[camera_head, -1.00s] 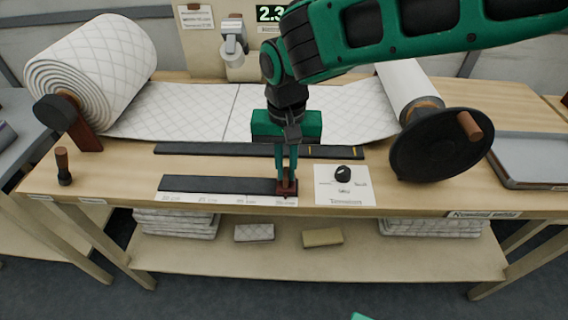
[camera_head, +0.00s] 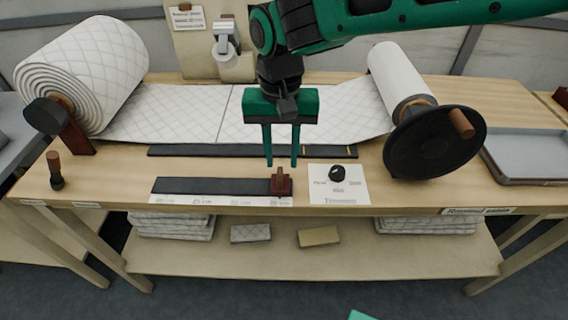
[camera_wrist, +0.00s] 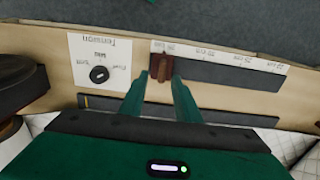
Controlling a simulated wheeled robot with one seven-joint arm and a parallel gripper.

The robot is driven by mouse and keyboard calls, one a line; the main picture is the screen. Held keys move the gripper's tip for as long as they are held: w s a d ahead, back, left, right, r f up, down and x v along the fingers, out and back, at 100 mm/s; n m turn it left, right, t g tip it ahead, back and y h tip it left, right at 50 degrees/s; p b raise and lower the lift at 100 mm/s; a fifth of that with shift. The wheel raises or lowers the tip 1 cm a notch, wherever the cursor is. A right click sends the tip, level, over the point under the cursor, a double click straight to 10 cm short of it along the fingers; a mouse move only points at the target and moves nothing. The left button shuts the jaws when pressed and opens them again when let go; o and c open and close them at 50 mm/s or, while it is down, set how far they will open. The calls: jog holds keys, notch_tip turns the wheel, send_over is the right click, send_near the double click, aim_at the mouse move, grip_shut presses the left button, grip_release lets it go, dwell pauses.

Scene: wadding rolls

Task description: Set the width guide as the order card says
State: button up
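The width guide is a small dark red-brown block with an upright tab (camera_head: 281,183). It sits at the right end of a dark rail (camera_head: 212,185), above a white strip of printed width marks (camera_head: 200,199). In the wrist view the guide (camera_wrist: 161,68) shows just beyond my fingertips, near the end mark of the scale (camera_wrist: 215,55). My gripper (camera_head: 281,163) is open and empty, its two fingers apart, above and behind the guide. The order card (camera_head: 187,18) is probably the small sheet pinned on the back board; its text is too small to read.
A tension card with a black knob (camera_head: 337,173) lies right of the guide. A quilted wadding roll (camera_head: 85,75) feeds a sheet to a take-up roll with a black crank wheel (camera_head: 435,142). A grey tray (camera_head: 525,150) is at right. A wooden-handled lever (camera_head: 55,170) stands at left.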

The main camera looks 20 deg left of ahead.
aim_at(282, 172)
notch_tip(282, 172, up, 6)
dwell(0.4)
dwell(0.3)
